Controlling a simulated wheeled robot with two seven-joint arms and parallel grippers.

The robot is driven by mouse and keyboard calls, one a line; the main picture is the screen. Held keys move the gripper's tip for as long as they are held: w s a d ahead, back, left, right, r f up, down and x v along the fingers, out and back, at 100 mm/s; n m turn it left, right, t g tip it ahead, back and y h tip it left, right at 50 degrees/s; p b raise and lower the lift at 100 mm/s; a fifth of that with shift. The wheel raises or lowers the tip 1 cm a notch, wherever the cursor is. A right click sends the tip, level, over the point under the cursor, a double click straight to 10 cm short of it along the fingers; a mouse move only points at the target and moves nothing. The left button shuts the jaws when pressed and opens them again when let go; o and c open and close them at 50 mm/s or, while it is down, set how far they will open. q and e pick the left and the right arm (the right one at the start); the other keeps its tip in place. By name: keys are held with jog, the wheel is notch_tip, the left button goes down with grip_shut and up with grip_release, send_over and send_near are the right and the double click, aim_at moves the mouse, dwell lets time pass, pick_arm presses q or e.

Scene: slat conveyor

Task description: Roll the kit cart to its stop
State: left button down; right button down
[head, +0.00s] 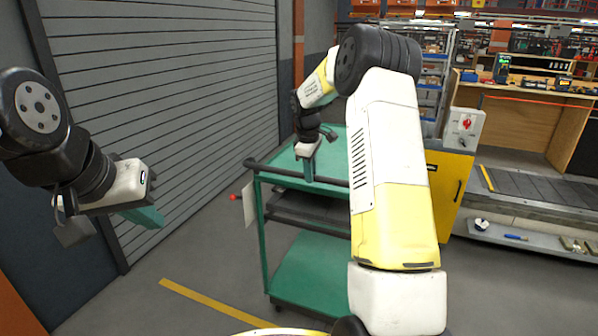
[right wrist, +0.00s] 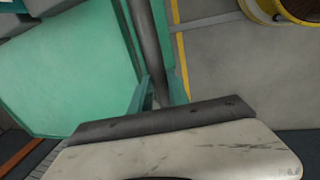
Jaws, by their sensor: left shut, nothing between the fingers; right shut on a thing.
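The kit cart (head: 310,268) is a green shelved cart in the middle of the head view, partly hidden behind my right arm. A dark handle bar (head: 275,171) runs along its near top edge. My right gripper (head: 309,170) is shut on this bar. In the right wrist view, the dark bar (right wrist: 147,45) passes between the green fingers, beside the green cart top (right wrist: 60,70). My left gripper (head: 147,217) is shut and empty, in the air left of the cart and apart from it. I cannot make out the cart's stop.
A grey roller shutter (head: 170,100) stands left of the cart. A yellow cabinet (head: 449,190) with a control box (head: 464,128) stands to the right, beside the slat conveyor (head: 540,190). A yellow floor line (head: 210,301) crosses the open floor in front of the cart.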

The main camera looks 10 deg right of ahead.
jog(key=shift+r, duration=0.1)
jog(key=c, duration=1.3)
grip_release()
jog(key=shift+o, duration=0.2)
notch_tip(320, 180, up, 8)
jog(key=s, duration=0.1)
jog(key=shift+s+a+f, duration=0.15)
jog(key=shift+a+f, duration=0.1)
jog(key=shift+a, duration=0.2)
